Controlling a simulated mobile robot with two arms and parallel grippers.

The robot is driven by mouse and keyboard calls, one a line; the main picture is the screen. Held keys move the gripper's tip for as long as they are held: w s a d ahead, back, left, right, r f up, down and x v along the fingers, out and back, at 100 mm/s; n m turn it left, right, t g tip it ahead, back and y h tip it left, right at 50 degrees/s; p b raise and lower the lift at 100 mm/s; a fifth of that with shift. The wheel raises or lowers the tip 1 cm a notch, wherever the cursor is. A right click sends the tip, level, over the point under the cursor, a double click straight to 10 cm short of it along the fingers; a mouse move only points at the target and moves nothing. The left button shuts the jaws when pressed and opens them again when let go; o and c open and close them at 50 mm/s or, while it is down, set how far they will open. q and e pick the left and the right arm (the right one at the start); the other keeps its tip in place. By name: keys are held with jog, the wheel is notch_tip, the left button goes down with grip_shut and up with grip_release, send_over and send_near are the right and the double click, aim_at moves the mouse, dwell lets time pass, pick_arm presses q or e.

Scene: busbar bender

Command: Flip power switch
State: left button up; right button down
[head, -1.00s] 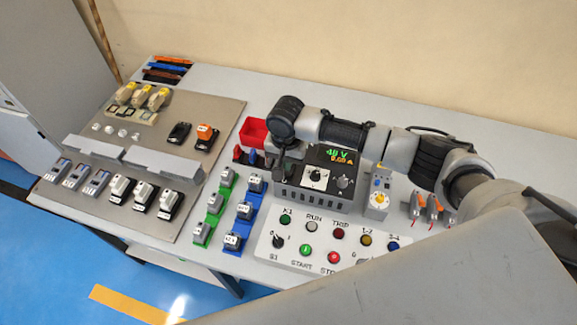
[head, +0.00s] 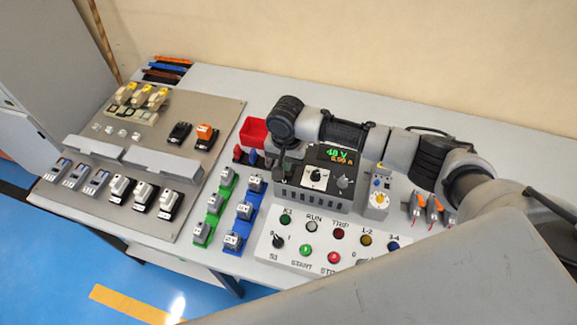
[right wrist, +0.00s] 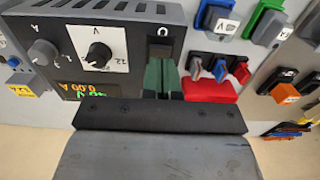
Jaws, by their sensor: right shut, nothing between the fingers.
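In the right wrist view the supply (right wrist: 130,12) shows upside down. Its dark power switch (right wrist: 160,47), marked O, sits at the edge of the front panel. My right gripper (right wrist: 162,72) is shut and empty, its green fingertips right by the switch; I cannot tell whether they touch. In the head view my right gripper (head: 283,171) is at the supply's left side, and the switch is hidden. My left gripper is not in view.
A red bin (head: 253,131) and coloured plugs (head: 245,155) lie just left of the gripper. Green and blue terminal blocks (head: 245,210) and a button panel (head: 310,252) are in front. A grey component plate (head: 150,215) fills the left. The bench behind my arm is clear.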

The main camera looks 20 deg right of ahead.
jog(key=shift+f+b, duration=0.4)
jog(key=shift+f, duration=0.95)
dwell(0.5)
notch_tip(320, 180, up, 7)
jog(key=p, duration=0.8)
jog(key=shift+r+p, duration=0.1)
jog(key=shift+p, duration=0.25)
dwell(0.3)
